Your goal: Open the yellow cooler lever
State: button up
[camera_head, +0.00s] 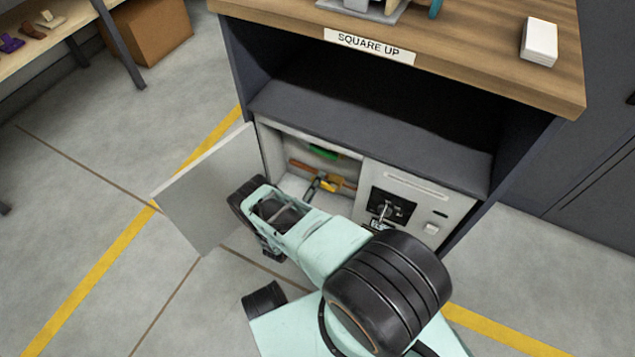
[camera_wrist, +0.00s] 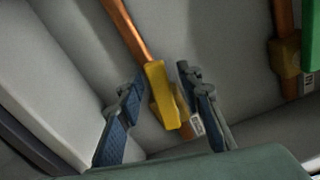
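The yellow cooler lever (camera_head: 328,186) sits on a copper-coloured pipe inside the open cabinet compartment. In the wrist view the yellow lever (camera_wrist: 160,88) lies between the two fingers of my gripper (camera_wrist: 162,76). The fingers stand apart on either side of it, with a visible gap at least on the left. I cannot tell whether the right finger touches it. A green lever (camera_head: 323,152) is higher in the compartment; it also shows at the right edge of the wrist view (camera_wrist: 310,40). My wrist hides part of the compartment's lower opening.
The cabinet door (camera_head: 210,190) stands swung open to the left. Right of the compartment is a panel (camera_head: 418,199) with a dark recess. An empty shelf (camera_head: 370,125) is above, under a wooden top (camera_head: 480,50). Compartment walls are close around my gripper.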

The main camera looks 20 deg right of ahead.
jog(key=v, duration=1.2)
jog(key=shift+c, duration=0.6)
